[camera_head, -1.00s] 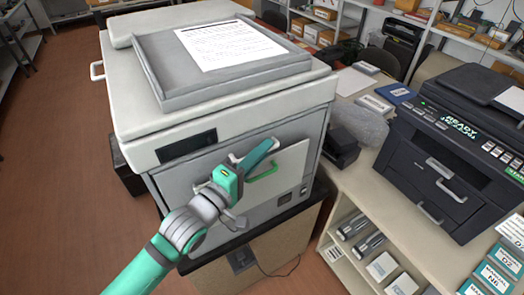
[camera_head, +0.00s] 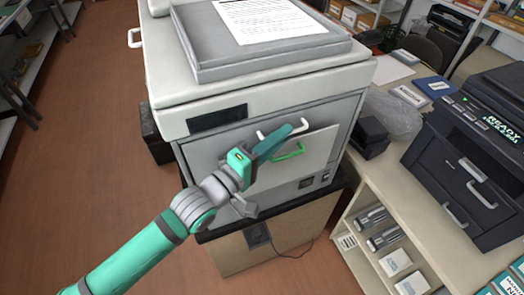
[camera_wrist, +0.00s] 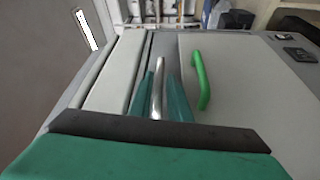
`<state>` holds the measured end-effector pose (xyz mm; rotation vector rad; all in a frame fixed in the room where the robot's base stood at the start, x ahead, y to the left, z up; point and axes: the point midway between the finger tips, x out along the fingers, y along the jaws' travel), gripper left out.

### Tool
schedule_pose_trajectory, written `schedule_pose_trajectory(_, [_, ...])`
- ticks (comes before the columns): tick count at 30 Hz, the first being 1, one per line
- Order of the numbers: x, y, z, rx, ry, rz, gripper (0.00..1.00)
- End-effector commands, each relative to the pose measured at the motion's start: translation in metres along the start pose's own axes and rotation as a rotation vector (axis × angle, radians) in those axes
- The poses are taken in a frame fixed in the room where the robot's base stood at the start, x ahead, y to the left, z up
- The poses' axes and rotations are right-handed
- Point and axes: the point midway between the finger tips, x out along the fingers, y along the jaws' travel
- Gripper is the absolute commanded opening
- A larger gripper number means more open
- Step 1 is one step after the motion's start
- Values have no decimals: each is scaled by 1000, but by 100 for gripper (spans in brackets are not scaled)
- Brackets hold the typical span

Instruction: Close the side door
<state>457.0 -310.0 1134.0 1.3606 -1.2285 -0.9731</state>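The large grey copier (camera_head: 250,100) stands in the middle of the head view. Its facing side has a pale door panel (camera_head: 318,148), which looks flush or nearly so; I cannot tell if a small gap remains. A white handle (camera_head: 268,134) and a green handle (camera_head: 287,153) show on this side. My gripper (camera_head: 290,133) reaches across the side at the white handle. In the wrist view, its teal fingers lie close on both sides of the pale handle (camera_wrist: 158,85), apparently shut on it. The green handle (camera_wrist: 201,80) is just to the right, apart from the fingers.
A dark printer (camera_head: 465,165) stands on a shelf counter (camera_head: 385,195) at the right. The copier rests on a tan cabinet (camera_head: 275,242) with a cable in front. Brown floor at the left (camera_head: 95,120) is clear. A paper sheet (camera_head: 268,20) lies on top.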

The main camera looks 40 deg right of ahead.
Motion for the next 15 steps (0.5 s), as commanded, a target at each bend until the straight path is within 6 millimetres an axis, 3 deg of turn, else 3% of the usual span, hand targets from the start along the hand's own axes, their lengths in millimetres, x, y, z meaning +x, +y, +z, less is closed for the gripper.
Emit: schedule_pose_trajectory(15, [-57, 1, 0, 3, 2, 4, 17])
